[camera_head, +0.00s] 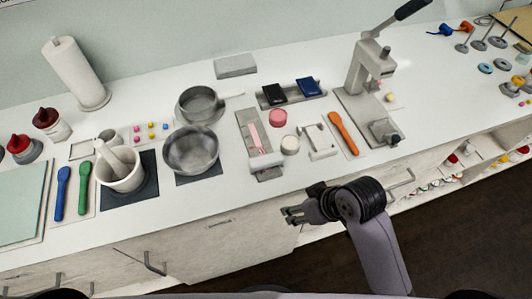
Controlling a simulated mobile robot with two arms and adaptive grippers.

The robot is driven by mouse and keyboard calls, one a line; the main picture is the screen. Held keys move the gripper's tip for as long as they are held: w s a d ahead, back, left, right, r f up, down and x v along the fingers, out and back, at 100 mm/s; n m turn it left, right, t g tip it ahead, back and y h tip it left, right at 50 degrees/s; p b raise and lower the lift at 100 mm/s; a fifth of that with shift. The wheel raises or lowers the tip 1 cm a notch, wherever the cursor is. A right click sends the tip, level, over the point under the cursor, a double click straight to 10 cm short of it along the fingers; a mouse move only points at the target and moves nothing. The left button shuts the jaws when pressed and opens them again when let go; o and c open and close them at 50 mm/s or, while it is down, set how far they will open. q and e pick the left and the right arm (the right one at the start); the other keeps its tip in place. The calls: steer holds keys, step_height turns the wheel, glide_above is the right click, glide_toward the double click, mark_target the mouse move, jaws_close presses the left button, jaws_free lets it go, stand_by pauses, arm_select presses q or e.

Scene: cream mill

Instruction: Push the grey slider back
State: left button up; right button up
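A grey base plate (247,122) lies on the white counter near the middle, running from back to front. A pink strip (254,137) lies along it. A light grey block, which looks like the slider (266,161), sits across the plate near its front end. My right gripper (289,215) is in front of the counter, below and slightly right of the slider, with its fingers pointing left. It is apart from the slider and I see nothing held in it. The fingers are too small to tell how far they are apart. My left gripper is not in view.
Two metal pans (191,150) stand left of the plate. A pink round piece (278,118), a white jar (290,145), a white stand (320,140) and an orange spatula (344,134) lie to its right. A lever press (368,75) stands further right.

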steer(key=w+a+r+n, duration=0.1)
steer(key=a, duration=0.1)
steer(key=w+a+r+n, duration=0.1)
steer(key=a, duration=0.1)
steer(key=w+a+r+n+g+y, duration=0.1)
steer(key=w+a+r+n, duration=0.1)
steer(key=shift+w+a, duration=0.1)
steer(key=shift+a, duration=0.25)
steer(key=w+a+r+n+g, duration=0.1)
steer(key=w+a+r+n, duration=0.2)
steer(key=a+r+n, duration=0.2)
step_height(320, 180, up, 10)
steer(key=n+g+h, duration=0.1)
steer(key=n+h, duration=0.4)
steer(key=n, duration=0.1)
glide_above(266, 158)
arm_select(q)
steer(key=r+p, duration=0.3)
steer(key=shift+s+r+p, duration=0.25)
steer(key=shift+p, duration=0.05)
arm_select(e)
step_height(266, 158, down, 16)
steer(key=shift+f, duration=0.2)
steer(key=shift+c, duration=0.2)
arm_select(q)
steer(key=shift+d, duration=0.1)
arm_select(e)
jaws_close()
